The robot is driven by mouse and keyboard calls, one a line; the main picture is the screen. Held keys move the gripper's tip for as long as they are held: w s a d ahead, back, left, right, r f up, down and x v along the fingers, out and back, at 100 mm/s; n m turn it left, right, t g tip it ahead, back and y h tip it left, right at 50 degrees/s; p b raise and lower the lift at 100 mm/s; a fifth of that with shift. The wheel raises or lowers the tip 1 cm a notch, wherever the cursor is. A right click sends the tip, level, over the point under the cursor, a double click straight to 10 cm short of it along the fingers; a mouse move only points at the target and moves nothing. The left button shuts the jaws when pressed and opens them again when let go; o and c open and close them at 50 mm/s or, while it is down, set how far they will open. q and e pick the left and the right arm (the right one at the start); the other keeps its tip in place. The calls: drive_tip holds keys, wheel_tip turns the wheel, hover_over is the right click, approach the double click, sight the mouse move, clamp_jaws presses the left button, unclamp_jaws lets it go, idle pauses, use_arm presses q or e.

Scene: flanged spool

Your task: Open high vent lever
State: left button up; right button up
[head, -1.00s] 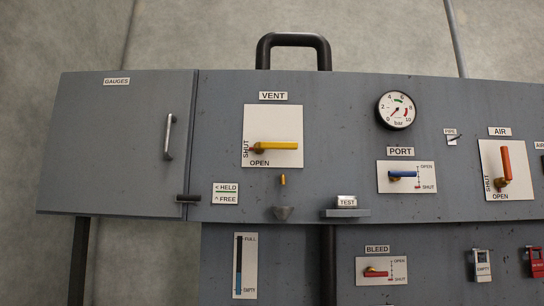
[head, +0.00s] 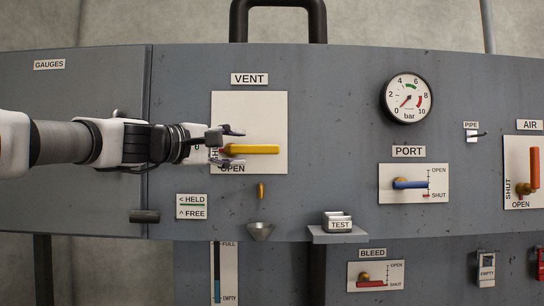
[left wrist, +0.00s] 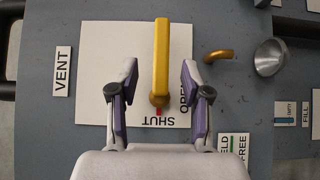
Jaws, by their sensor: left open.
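The yellow vent lever (head: 252,149) lies level on its white plate (head: 262,108), its handle pointing right from its pivot. The VENT label (head: 249,79) is above the plate; the OPEN mark is below the lever. My left gripper (head: 226,146) reaches in from the left at the lever's pivot end, partly covering the SHUT mark. In the left wrist view, my open fingers (left wrist: 159,72) stand on either side of the yellow lever (left wrist: 161,55), with a gap on both sides. SHUT and OPEN are both readable there. My right gripper is in neither view.
A small yellow-brown spout (head: 261,191) and a grey funnel (head: 260,231) are below the vent plate. A TEST shelf (head: 338,237) juts out to the right of them. The blue PORT lever (head: 410,184) and the gauge (head: 407,97) are further right. The GAUGES door is behind my arm.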

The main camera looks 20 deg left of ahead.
sight(258, 148)
use_arm(q)
drive_tip(key=p+x, duration=0.1)
drive_tip(key=x, duration=0.3)
drive_tip(key=shift+w+d, duration=0.15)
drive_tip(key=shift+d, duration=0.2)
drive_tip(key=shift+p+x, duration=0.95)
drive_tip(key=shift+x, duration=0.15)
drive_tip(key=shift+w+a+r, duration=0.2)
drive_tip(key=shift+w, duration=0.1)
drive_tip(key=shift+w+d+f+p, duration=0.1)
drive_tip(key=shift+w+d+p, duration=0.1)
drive_tip(key=shift+p, duration=0.15)
drive_tip(key=shift+w+d+f, duration=0.25)
drive_tip(key=shift+w+d, duration=0.05)
drive_tip(key=shift+w, duration=0.1)
drive_tip(key=shift+w+d, duration=0.1)
drive_tip(key=shift+c, duration=0.7)
clamp_jaws()
